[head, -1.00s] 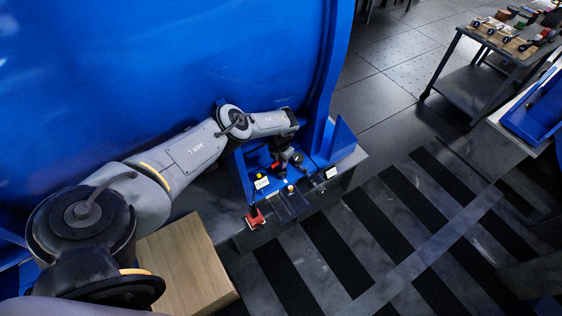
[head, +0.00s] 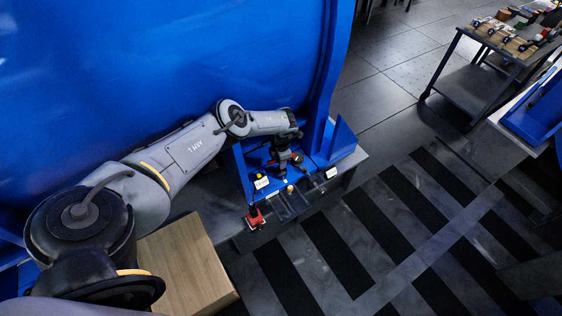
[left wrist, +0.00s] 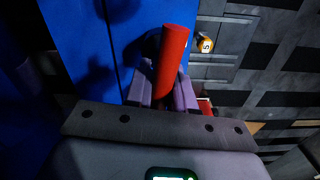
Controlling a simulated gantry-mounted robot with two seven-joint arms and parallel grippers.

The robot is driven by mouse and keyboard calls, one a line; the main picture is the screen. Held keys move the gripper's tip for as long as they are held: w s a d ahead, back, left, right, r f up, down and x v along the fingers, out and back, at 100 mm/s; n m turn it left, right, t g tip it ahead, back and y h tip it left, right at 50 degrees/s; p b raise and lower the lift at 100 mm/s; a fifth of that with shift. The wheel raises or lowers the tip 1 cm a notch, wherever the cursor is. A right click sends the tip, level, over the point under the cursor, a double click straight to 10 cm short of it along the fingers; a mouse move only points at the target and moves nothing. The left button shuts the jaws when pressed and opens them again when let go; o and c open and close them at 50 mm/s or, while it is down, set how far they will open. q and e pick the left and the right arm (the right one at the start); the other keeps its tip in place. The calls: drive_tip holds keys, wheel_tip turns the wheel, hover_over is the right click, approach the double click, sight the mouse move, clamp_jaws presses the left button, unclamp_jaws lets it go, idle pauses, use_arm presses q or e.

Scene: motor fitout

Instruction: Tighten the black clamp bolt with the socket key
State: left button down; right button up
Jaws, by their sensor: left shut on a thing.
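My left gripper (head: 284,173) points down over the blue bracket beside the big blue housing. In the left wrist view my left gripper (left wrist: 162,98) is shut on a red-handled tool, which I take for the socket key (left wrist: 172,55). The red handle sticks up between the fingers, and its lower end is hidden. A bit of red also shows beside the gripper in the head view (head: 296,157). I cannot make out the black clamp bolt; the gripper and dark shadow cover that area. My right gripper is not in view.
The blue housing (head: 180,70) rises close behind my left arm. A wooden box (head: 185,262) stands at front left. A loaded cart (head: 480,85) is far right.

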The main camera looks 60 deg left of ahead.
use_arm(q)
drive_tip(key=shift+m, duration=0.3)
drive_tip(key=shift+m, duration=1.4)
drive_tip(key=shift+m, duration=1.4)
drive_tip(key=shift+p, duration=0.3)
